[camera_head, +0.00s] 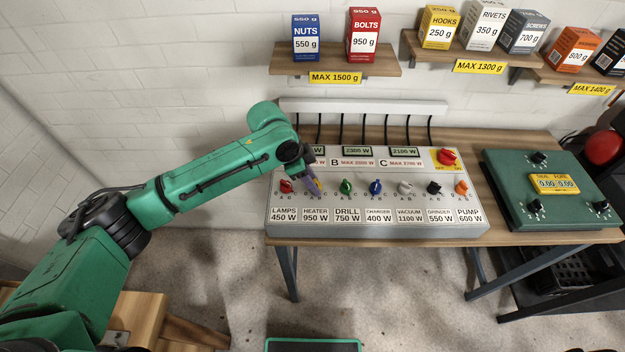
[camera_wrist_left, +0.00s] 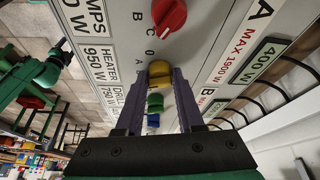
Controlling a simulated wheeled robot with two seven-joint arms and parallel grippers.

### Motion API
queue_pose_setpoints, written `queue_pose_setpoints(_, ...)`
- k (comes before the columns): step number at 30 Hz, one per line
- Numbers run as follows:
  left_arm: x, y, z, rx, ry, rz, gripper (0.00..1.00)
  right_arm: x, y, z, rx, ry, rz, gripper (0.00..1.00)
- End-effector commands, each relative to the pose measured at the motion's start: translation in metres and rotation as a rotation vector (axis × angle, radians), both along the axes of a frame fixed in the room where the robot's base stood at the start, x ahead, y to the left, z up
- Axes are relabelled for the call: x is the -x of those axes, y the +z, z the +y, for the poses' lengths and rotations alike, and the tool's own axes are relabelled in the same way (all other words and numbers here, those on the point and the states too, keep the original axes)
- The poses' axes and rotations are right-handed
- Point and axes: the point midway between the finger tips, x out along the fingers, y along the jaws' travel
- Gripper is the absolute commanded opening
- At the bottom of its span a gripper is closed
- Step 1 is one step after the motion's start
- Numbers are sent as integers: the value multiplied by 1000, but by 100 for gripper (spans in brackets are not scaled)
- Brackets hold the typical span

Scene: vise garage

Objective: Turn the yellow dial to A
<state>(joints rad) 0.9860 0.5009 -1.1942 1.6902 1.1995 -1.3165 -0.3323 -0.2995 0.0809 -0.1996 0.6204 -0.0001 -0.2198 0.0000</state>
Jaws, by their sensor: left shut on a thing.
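The yellow dial (camera_head: 316,186) sits on the grey control panel (camera_head: 330,232) above the HEATER 950 W label, mostly hidden by my left gripper in the head view. In the left wrist view the yellow dial (camera_wrist_left: 158,69) is between the two dark purple fingers. My left gripper (camera_head: 313,180) is shut on it, reaching down to the panel from the upper left. It also shows in the left wrist view (camera_wrist_left: 160,78). The letters A, B, C and O are printed around the neighbouring dial; which letter the yellow dial points at cannot be told. My right gripper is out of view.
A red dial (camera_head: 286,186) is left of the yellow one, a green dial (camera_head: 346,186) right of it, then a blue dial (camera_head: 375,187) and others. A red main switch (camera_head: 446,156) is at the panel's upper right. A green scale box (camera_head: 545,213) stands further right.

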Motion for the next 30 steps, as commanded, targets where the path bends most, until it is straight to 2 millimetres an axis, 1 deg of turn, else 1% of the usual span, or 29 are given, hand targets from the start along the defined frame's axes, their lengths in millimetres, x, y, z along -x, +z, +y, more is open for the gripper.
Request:
queue_pose_setpoints(5,-1,2,0,1,-76,0,0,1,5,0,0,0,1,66)
queue_pose_setpoints(11,-3,2,0,2,-219,0,0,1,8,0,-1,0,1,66)
queue_pose_setpoints(21,-5,0,-1,3,-483,-2,0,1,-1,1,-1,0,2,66)
queue_pose_setpoints(30,-6,1,-1,2,-629,-2,0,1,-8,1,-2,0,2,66)
